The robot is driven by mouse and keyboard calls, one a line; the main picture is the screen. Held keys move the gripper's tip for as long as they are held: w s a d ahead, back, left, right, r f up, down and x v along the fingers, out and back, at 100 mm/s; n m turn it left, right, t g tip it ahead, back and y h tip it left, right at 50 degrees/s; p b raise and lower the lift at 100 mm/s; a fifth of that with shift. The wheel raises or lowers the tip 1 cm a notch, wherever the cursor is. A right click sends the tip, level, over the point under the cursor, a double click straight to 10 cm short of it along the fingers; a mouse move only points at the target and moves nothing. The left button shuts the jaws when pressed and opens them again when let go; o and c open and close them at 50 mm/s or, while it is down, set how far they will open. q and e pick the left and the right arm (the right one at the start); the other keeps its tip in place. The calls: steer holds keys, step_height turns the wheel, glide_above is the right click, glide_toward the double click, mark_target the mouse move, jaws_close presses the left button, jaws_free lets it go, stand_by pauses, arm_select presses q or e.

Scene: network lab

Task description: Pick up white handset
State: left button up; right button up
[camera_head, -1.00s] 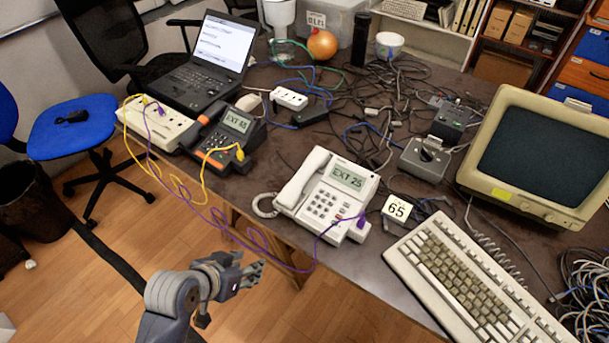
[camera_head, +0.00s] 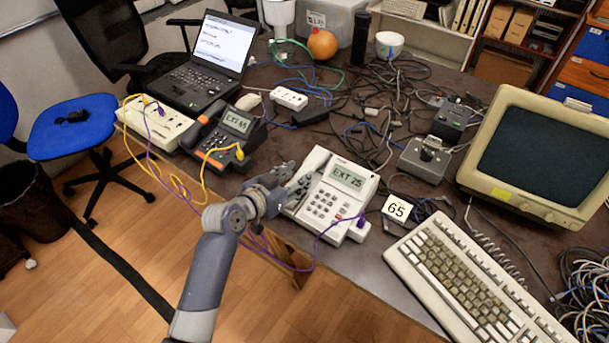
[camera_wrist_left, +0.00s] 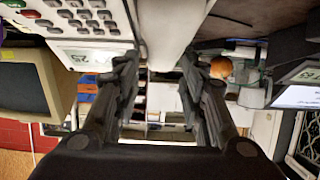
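The white handset (camera_head: 314,161) lies on the left side of the white desk phone (camera_head: 345,203), whose screen reads EXT 25. My left arm hides its lower part in the head view. My left gripper (camera_head: 298,178) is at the handset. In the left wrist view, the handset (camera_wrist_left: 170,30) shows between the two spread fingers (camera_wrist_left: 159,75), with the phone's keypad (camera_wrist_left: 85,18) beside it. The fingers are open; I cannot tell whether either touches the handset. My right gripper is not in view.
A dark phone (camera_head: 232,132) with a yellow cable stands to the left. A purple cable (camera_head: 325,230) runs from the white phone. A beige keyboard (camera_head: 470,285), a monitor (camera_head: 540,150) and a 65 card (camera_head: 397,208) are to the right. Cables clutter the table behind.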

mark_target(303, 173)
arm_select(q)
steer(key=shift+a+f+x, duration=0.1)
steer(key=shift+f+x, duration=0.05)
steer(key=shift+x, duration=1.15)
steer(key=shift+a+f+x, duration=0.1)
steer(key=shift+f+x, duration=0.1)
steer(key=shift+x, duration=1.1)
